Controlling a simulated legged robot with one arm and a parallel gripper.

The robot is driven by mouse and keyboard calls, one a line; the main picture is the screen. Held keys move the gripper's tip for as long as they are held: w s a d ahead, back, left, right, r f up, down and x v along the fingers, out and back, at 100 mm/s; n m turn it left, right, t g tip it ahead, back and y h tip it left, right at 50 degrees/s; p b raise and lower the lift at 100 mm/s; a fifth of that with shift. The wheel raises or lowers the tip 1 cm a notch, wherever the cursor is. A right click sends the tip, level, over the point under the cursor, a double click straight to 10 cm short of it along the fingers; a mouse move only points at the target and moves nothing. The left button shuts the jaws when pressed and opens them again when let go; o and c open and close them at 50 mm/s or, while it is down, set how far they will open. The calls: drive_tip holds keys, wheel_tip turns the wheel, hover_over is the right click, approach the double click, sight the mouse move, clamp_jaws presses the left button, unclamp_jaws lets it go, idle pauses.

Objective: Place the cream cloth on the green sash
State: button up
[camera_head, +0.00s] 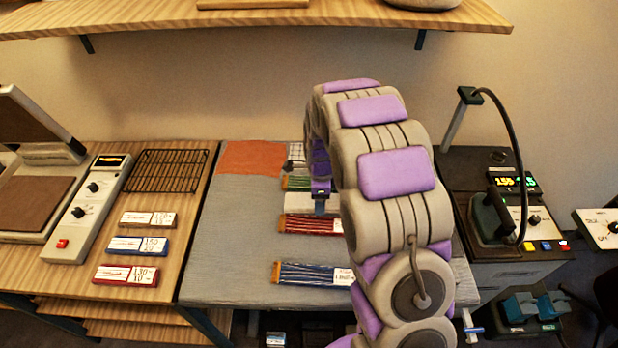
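The green sash (294,184) is a bundle of green strands with a brown end, lying on the grey padded table. Its right part is hidden behind my arm. A pale, greyish-white folded piece (299,203) lies just in front of it and looks like the cream cloth, but I cannot be sure. My gripper (320,198) points down at the right end of these two, in front of the pale piece. Its fingers are small and partly covered by my arm, so I cannot tell whether they are open, or whether they touch the pale piece.
A red sash (309,224) and a blue sash (312,273) lie nearer on the grey table (225,265). An orange cloth (252,157) and a checked cloth (296,152) lie behind. A press machine (492,225) stands right. A shelf (250,20) overhangs the back. The table's left side is clear.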

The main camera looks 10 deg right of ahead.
drive_tip(key=w, duration=0.4)
drive_tip(key=w+b, duration=0.1)
drive_tip(key=w, duration=0.2)
drive_tip(key=w+f, duration=0.1)
drive_tip(key=w, duration=0.3)
drive_tip(key=shift+w+d+f+b, duration=0.1)
drive_tip(key=shift+w+d+b, duration=0.1)
drive_tip(key=shift+w+b, duration=0.1)
drive_tip(key=shift+w+a+f, duration=0.1)
drive_tip(key=shift+w+a, duration=0.05)
drive_tip(key=shift+w, duration=0.6)
drive_tip(key=shift+f+b, duration=0.55)
drive_tip(key=shift+f, duration=1.1)
drive_tip(key=shift+f, duration=0.2)
drive_tip(key=o, duration=1)
drive_tip(key=shift+o, duration=0.2)
